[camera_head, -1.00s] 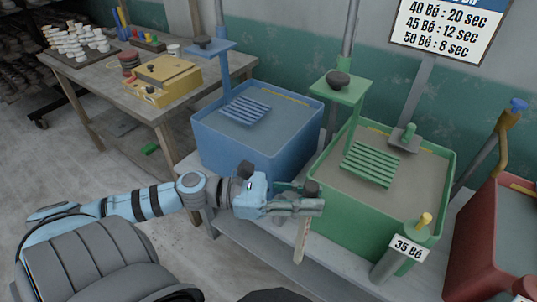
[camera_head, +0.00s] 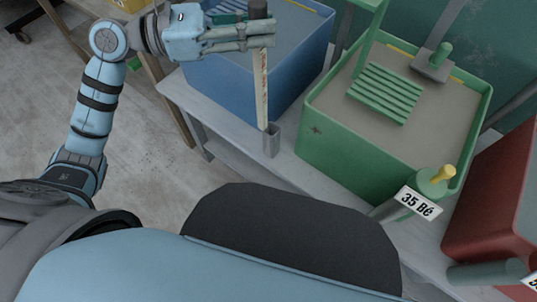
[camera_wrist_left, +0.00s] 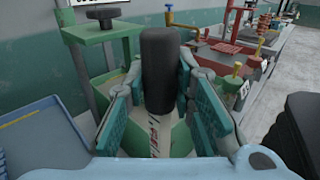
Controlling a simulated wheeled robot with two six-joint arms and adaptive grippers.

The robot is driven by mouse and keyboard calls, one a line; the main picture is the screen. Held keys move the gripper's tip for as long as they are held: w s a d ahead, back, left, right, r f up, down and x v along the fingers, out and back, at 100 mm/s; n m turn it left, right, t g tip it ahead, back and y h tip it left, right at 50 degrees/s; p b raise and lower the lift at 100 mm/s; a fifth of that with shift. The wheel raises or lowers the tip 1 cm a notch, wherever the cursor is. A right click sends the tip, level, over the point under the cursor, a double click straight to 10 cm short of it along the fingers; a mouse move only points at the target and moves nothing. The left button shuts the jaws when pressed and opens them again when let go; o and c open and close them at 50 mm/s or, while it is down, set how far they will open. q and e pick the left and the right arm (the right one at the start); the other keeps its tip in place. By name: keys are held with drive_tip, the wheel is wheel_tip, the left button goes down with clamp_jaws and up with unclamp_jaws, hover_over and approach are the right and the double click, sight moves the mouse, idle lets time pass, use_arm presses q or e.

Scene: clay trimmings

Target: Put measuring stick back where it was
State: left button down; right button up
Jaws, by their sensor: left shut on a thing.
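The measuring stick (camera_head: 262,92) is a pale, flat stick with markings and a black grip on top. My left gripper (camera_head: 258,34) is shut on it just below the black grip, in front of the blue tub. The stick hangs nearly upright. Its lower end is at the rim of a small grey square holder (camera_head: 271,142) on the bench edge, slightly to its left; I cannot tell whether it touches. The left wrist view shows the black grip (camera_wrist_left: 159,70) between the fingers, with a strip of the stick (camera_wrist_left: 154,135) below. My right gripper is not in view.
The blue tub (camera_head: 235,88) stands behind the stick, and the green tub (camera_head: 350,150) is to the right of the holder.

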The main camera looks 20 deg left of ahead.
sight(261, 81)
use_arm(q)
drive_tip(key=w+d+r+b, duration=0.1)
drive_tip(key=w+d+b, duration=0.1)
drive_tip(key=w, duration=0.2)
wheel_tip(261, 81, down, 18)
drive_tip(key=b, duration=0.4)
drive_tip(key=shift+s+a+r, duration=0.15)
drive_tip(key=shift+s+a, duration=0.05)
drive_tip(key=shift+s, duration=0.2)
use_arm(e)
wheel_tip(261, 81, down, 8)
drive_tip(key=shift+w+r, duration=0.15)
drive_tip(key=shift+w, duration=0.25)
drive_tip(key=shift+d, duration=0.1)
use_arm(q)
drive_tip(key=shift+f+b, duration=0.2)
drive_tip(key=shift+b, duration=0.15)
drive_tip(key=c, duration=1.4)
unclamp_jaws()
drive_tip(key=shift+o, duration=0.2)
drive_tip(key=shift+r, duration=0.1)
